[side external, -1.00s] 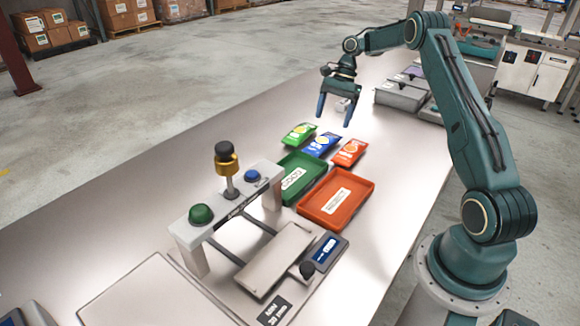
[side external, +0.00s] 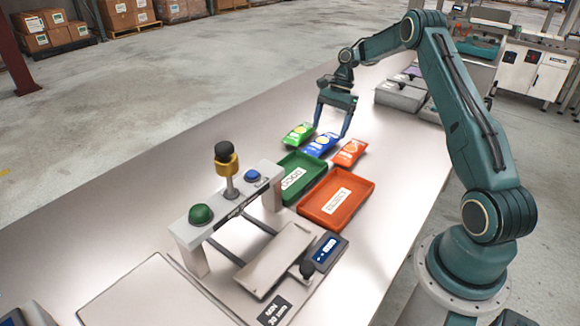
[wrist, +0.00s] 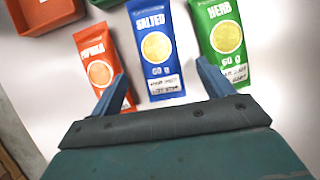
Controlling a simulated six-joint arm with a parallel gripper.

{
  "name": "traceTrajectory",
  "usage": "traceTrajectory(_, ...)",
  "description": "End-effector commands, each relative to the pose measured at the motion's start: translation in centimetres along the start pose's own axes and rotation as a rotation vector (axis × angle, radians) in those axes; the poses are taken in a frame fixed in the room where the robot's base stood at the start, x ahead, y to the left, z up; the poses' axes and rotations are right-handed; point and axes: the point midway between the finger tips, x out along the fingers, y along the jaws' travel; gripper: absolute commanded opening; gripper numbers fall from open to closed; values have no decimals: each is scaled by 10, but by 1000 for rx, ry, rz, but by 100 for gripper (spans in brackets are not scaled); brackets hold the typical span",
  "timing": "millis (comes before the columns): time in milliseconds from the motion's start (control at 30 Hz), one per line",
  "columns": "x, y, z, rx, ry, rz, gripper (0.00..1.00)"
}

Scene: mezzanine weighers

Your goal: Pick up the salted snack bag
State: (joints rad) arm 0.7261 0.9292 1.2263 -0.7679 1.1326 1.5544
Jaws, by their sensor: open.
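The salted snack bag is the blue bag (wrist: 158,48), marked SALTED, lying flat on the table between two other bags. It also shows in the side external view (side external: 322,144). My gripper (wrist: 160,78) is open and empty above it, with the blue bag between the two fingers in the wrist view. In the side external view my gripper (side external: 331,132) points down over the bags. I cannot tell exactly how high the fingertips are above the table.
An orange paprika bag (wrist: 100,66) and a green herb bag (wrist: 226,42) lie close on either side. A green tray (side external: 291,189) and an orange tray (side external: 355,217) stand beside the bags. A weighing scale (side external: 270,262) and a button frame (side external: 224,217) are nearer the camera.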

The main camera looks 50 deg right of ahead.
Motion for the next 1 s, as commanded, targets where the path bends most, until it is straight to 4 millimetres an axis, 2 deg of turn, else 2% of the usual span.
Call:
traceTrajectory(200,28,0,1,0,-1,4,80)
traceTrajectory(333,38,0,0,1,0,2,80)
traceTrajectory(900,41,0,0,-1,1,1,80)
traceTrajectory(1000,41,0,0,-1,1,1,62)
